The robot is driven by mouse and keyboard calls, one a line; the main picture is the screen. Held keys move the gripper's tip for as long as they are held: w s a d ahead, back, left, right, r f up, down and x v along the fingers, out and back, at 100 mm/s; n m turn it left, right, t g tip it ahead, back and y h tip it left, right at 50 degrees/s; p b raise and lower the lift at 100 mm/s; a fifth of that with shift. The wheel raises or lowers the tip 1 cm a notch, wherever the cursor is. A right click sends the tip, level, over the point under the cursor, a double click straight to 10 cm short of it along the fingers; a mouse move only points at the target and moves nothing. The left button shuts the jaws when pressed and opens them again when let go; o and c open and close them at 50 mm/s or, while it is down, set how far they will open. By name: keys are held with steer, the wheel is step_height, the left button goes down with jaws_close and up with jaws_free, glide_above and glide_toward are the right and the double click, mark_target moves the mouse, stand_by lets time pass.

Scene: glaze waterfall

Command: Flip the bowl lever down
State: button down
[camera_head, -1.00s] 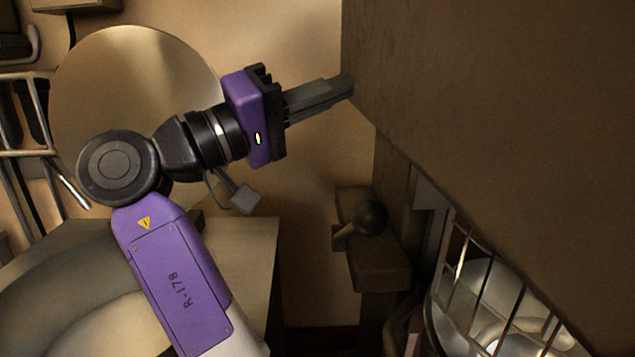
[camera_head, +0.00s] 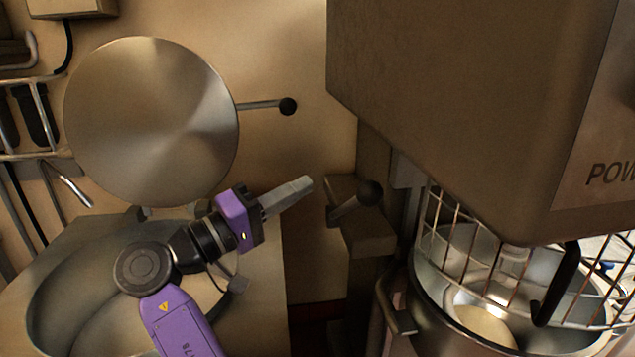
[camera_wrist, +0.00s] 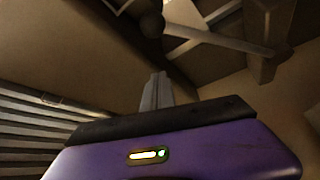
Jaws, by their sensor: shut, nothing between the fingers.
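The bowl lever (camera_head: 347,207), a short rod with a dark round knob (camera_head: 369,193), sits on a brown block on the mixer's side. It slants up to the right in the head view. My gripper (camera_head: 306,184) is shut and empty. Its fingertips point up and right, to the left of the lever and apart from it in the picture. In the wrist view the closed fingers (camera_wrist: 155,88) point toward a dark round knob (camera_wrist: 152,25), probably the lever's. The steel mixer bowl (camera_head: 420,305) stands right of the lever, behind a wire guard.
The mixer's large brown head (camera_head: 450,110) overhangs the lever and bowl from the right. A round steel lid (camera_head: 150,120) with a knobbed handle (camera_head: 288,106) stands raised at the left, above an open basin (camera_head: 60,285). A wire rack (camera_head: 45,115) hangs on the left wall.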

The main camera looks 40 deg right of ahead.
steer(key=shift+w+a+f, duration=0.1)
steer(key=shift+a+f, duration=0.05)
steer(key=shift+f, duration=0.1)
steer(key=s+d+p, duration=0.4)
steer(key=d, duration=0.4)
steer(key=shift+s+d+r, duration=0.15)
steer(key=shift+d+r, duration=0.05)
steer(key=shift+r, duration=0.05)
stand_by(0.4)
steer(key=shift+f, duration=0.1)
